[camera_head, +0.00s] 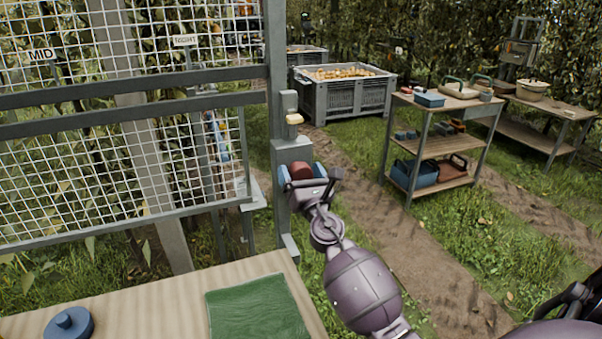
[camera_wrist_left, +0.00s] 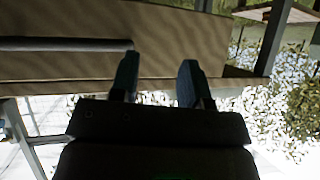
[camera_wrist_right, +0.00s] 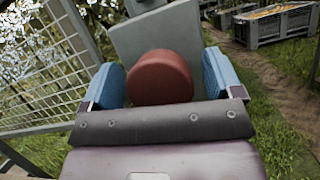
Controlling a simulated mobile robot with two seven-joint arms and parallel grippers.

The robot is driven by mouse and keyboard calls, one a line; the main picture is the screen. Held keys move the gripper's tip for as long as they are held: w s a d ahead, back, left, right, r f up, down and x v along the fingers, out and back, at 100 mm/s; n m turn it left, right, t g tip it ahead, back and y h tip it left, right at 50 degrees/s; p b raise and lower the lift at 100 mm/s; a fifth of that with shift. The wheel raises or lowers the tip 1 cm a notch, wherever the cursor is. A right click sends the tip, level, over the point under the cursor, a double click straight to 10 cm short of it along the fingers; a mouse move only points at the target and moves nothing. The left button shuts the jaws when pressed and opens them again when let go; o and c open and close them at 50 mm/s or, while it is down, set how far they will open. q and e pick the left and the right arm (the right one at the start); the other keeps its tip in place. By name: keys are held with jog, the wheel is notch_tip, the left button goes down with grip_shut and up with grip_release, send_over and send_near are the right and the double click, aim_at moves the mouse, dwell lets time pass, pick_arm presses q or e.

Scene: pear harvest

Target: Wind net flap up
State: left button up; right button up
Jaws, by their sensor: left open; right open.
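The net flap (camera_head: 110,170) is a white wire grid in a grey frame at the left of the head view. Its lower bar hangs above the wooden table. A grey post (camera_head: 281,215) stands at its right edge, with a red round knob (camera_head: 300,170) on it and a small cream handle (camera_head: 294,119) above. My right gripper (camera_head: 301,177) is open, its blue fingers on either side of the knob. In the right wrist view the red knob (camera_wrist_right: 160,78) sits between the fingers, with gaps beside it. My left gripper (camera_wrist_left: 157,80) is open and empty near a wooden surface.
The wooden table (camera_head: 150,300) in front holds a green mat (camera_head: 258,308) and a blue round lidded object (camera_head: 69,324). A shelf cart (camera_head: 440,145) with trays stands right. A grey crate (camera_head: 343,95) of fruit stands behind. A dirt path (camera_head: 400,235) runs between.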

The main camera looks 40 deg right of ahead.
jog(key=c, duration=0.8)
jog(key=shift+c, duration=0.5)
jog(key=shift+m, duration=0.4)
jog(key=m+g+h, duration=0.1)
jog(key=m+h, duration=0.1)
jog(key=m, duration=0.1)
jog(key=shift+m, duration=0.4)
jog(key=m+g+h, duration=0.1)
jog(key=m, duration=0.2)
jog(key=shift+m+h, duration=0.4)
jog(key=m+g, duration=0.1)
jog(key=m, duration=0.2)
jog(key=m+g+h, duration=0.1)
jog(key=m, duration=0.1)
jog(key=shift+d+f+m+h+p, duration=0.1)
jog(key=shift+m+h+p, duration=0.2)
jog(key=shift+m+p, duration=0.1)
jog(key=shift+m, duration=0.5)
